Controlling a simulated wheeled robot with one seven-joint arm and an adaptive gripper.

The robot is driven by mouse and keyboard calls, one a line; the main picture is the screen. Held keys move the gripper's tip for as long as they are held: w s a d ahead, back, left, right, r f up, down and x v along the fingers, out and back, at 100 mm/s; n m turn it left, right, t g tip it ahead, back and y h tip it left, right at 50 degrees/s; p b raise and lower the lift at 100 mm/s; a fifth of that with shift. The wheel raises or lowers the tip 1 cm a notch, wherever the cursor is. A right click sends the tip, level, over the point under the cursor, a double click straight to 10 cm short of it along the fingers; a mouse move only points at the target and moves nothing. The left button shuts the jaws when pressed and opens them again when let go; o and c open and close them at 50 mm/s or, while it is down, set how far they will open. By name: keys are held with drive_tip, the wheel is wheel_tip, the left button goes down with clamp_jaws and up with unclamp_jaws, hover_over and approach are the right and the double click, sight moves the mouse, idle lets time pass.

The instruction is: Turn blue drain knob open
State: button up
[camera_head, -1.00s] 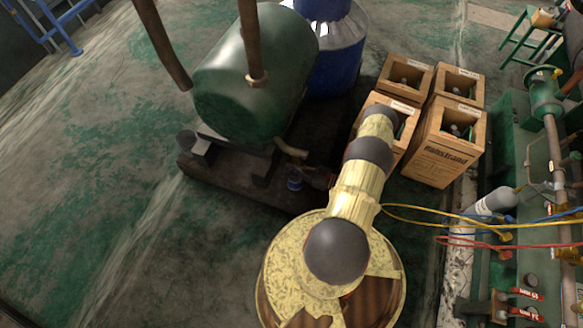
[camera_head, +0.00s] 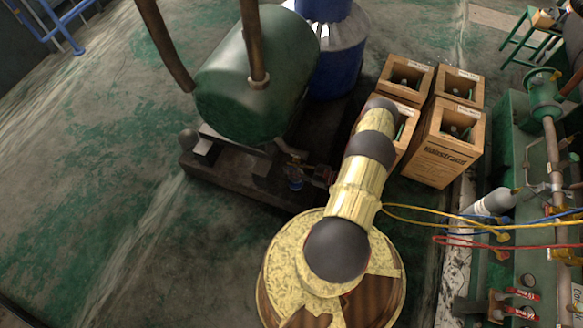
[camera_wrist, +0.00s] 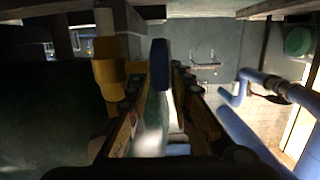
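The blue drain knob (camera_head: 295,184) is low beside the dark base under the green tank, small in the head view. In the wrist view a narrow blue piece, which looks like the knob (camera_wrist: 161,62), stands upright between the far ends of my fingers. My gripper (camera_wrist: 161,80) points at it, with its two fingers apart on either side. A thin gap shows beside the knob; I cannot tell whether either finger touches it. In the head view my yellow and dark arm hides most of the gripper.
The green tank (camera_head: 245,85) is on a dark base (camera_head: 240,180), with brown pipes rising above. A blue drum (camera_head: 340,65) is behind. Hoses cross at right. Blue pipes (camera_wrist: 255,85) show right of the gripper. Floor at left is clear.

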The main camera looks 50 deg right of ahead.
drive_tip(key=shift+o, duration=1.1)
drive_tip(key=v, duration=1.2)
drive_tip(key=shift+f, duration=0.1)
